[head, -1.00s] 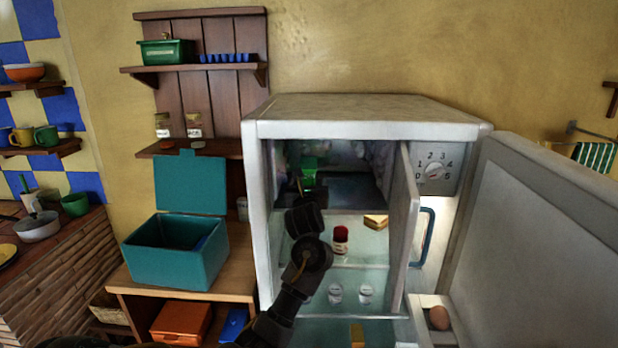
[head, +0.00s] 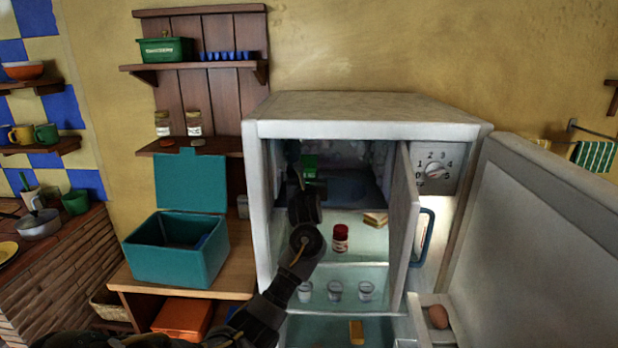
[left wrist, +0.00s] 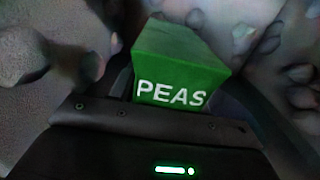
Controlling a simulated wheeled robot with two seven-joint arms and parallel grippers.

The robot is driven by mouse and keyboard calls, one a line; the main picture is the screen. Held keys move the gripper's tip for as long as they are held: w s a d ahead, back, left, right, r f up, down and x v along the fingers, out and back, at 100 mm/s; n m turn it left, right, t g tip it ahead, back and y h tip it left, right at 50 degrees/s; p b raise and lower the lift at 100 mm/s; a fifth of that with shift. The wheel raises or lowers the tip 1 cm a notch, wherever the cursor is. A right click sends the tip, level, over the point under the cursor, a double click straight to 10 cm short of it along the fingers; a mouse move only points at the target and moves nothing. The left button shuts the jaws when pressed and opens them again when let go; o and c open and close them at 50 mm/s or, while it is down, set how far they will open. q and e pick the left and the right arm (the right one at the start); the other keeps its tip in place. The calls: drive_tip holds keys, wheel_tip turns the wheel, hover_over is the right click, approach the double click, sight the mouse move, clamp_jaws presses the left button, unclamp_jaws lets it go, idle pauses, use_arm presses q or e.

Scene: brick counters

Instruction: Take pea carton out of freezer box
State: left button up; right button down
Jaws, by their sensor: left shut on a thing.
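The green pea carton (left wrist: 180,62), lettered PEAS, fills the middle of the left wrist view. It stands up between the fingers of my left gripper (left wrist: 168,100), which is shut on it. In the head view the carton (head: 309,166) is a small green shape inside the freezer box (head: 345,186), at the top of the fridge. My left gripper (head: 297,178) is beside it there, dark and partly hidden by my own arm. The freezer box's door (head: 405,225) stands open to the right. My right gripper is not in view.
Below the freezer box, fridge shelves hold a red-lidded jar (head: 340,238), a sandwich-like item (head: 375,219) and several glasses (head: 335,291). The big fridge door (head: 545,250) is open at right. An open teal box (head: 175,262) stands on the wooden counter at left.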

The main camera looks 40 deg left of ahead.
sight(309, 167)
use_arm(q)
drive_tip(key=shift+r, duration=0.1)
drive_tip(key=shift+r+b, duration=0.35)
drive_tip(key=r, duration=0.1)
drive_tip(key=r+b, duration=0.1)
drive_tip(key=shift+s+d+r, duration=0.15)
drive_tip(key=shift+d+r, duration=0.15)
drive_tip(key=v, duration=1.7)
drive_tip(key=shift+s, duration=0.15)
